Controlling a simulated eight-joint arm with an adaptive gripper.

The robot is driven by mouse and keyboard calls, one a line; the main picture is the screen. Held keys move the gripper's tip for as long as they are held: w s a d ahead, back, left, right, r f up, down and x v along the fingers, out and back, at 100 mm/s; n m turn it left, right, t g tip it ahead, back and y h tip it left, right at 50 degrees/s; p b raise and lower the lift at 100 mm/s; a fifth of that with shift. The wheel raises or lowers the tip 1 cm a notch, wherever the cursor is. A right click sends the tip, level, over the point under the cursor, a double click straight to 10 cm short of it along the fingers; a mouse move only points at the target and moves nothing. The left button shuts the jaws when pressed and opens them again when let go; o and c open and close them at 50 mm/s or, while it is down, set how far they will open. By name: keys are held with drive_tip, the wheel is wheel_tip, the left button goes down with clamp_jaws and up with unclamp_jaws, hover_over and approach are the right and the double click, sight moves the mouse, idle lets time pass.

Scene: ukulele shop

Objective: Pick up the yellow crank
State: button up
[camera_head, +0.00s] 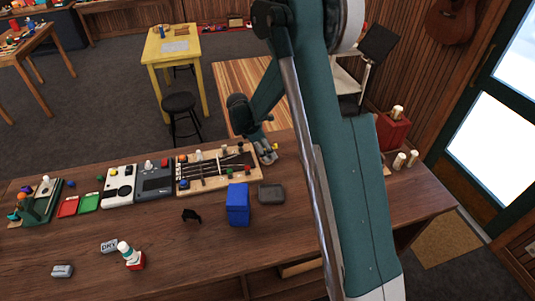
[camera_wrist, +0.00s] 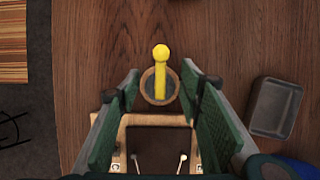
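The yellow crank (camera_wrist: 161,70) shows in the wrist view, upright in the picture, with a round knob at its top end and a round grey and wooden base (camera_wrist: 151,86) around its lower part. It lies between and just ahead of the tips of my gripper (camera_wrist: 160,92). The two green-padded fingers are spread wide, with the crank apart from both. In the head view my gripper (camera_head: 265,152) is low over the far edge of the workbench, at the right end of a wooden board (camera_head: 216,170). A small yellow bit of the crank (camera_head: 275,147) shows beside the fingers there.
A grey tray (camera_wrist: 274,106) sits right of my gripper in the wrist view. In the head view a blue box (camera_head: 238,204) stands nearer on the workbench (camera_head: 190,245). A red box (camera_head: 393,131) and pale cylinders (camera_head: 399,160) stand to the right.

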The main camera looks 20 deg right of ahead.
drive_tip(key=shift+f, duration=0.1)
idle(0.5)
drive_tip(key=c, duration=0.9)
drive_tip(key=shift+r+b, duration=0.5)
drive_tip(key=shift+r, duration=4.5)
